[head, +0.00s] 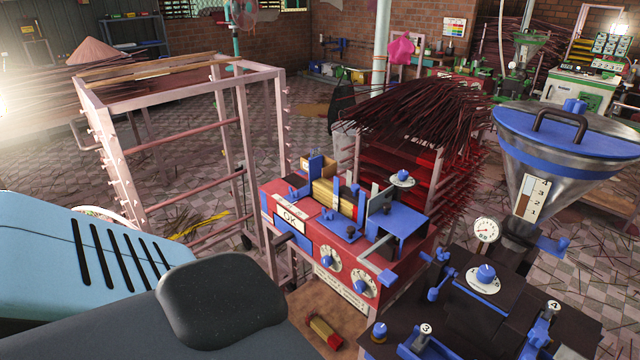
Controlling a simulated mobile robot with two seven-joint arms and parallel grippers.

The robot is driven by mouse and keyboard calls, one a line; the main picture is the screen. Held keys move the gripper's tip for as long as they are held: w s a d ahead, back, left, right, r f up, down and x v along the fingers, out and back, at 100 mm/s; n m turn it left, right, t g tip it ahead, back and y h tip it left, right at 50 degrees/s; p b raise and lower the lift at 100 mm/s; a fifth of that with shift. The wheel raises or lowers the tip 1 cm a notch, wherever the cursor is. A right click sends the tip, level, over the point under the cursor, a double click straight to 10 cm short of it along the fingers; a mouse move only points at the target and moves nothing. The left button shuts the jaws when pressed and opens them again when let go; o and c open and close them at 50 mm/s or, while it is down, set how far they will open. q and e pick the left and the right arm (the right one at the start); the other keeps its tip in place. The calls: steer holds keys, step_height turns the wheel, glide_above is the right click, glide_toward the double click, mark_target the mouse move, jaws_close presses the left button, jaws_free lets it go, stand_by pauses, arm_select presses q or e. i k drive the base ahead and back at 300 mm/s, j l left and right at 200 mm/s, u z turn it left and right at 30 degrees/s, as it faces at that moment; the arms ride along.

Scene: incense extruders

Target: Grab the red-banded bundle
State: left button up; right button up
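A small tan bundle with a red band (325,332) lies on a brown surface at the bottom centre, below the front of the red machine (310,235). A larger yellowish bundle (334,196) sits in the blue holder on top of that machine. A dark red strip shows at its right end, but I cannot tell whether it is a band. Neither of my grippers shows in the head view. Parts that look like my own body fill the lower left.
A pink empty rack (184,92) stands at the left. A cart (400,165) piled with dark red sticks is behind the machine. A metal hopper (545,165) and dark machine (480,310) crowd the right. Tiled floor (305,130) shows between the rack and cart.

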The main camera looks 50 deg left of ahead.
mark_target(325, 332)
steer(key=j, duration=1.8)
